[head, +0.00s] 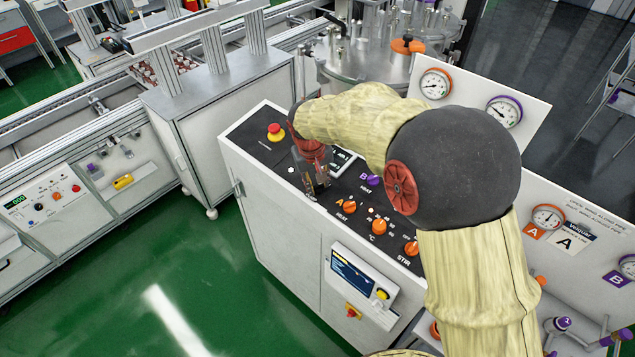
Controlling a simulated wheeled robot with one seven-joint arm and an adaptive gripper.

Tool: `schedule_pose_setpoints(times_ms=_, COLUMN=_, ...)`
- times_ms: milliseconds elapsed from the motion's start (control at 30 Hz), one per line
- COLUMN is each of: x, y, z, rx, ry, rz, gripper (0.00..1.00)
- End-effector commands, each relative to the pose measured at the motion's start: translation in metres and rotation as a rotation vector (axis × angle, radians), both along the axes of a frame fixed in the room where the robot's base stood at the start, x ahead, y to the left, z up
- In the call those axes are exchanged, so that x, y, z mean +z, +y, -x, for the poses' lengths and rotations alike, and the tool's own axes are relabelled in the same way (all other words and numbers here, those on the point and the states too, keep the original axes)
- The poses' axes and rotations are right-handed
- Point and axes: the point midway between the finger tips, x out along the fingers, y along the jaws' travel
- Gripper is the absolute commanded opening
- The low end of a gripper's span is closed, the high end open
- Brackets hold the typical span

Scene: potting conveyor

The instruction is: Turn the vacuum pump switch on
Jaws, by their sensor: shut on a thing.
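My gripper (318,194) reaches down to the black control panel (259,148) on top of the white cabinet. Its fingers are shut on a small panel control between the red emergency button and the orange knob A. The fingers hide that control and its label, so I cannot tell whether it is the vacuum pump switch or how it is set.
A red emergency button (275,132) stands left of the gripper. Orange heat knob A (349,207), purple heat knob B (374,181), another orange knob (379,226) and the stir knob (411,248) are on the right. A steel vessel (366,66) stands behind.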

Motion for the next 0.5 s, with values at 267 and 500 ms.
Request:
schedule_pose_setpoints(times_ms=267, x=0.0002, y=0.0001, z=0.0, rx=0.001, ry=0.0, rz=0.0, gripper=0.4)
schedule_pose_setpoints(times_ms=500, x=0.0001, y=0.0, z=0.0, rx=0.001, ry=0.0, rz=0.0, gripper=0.45)
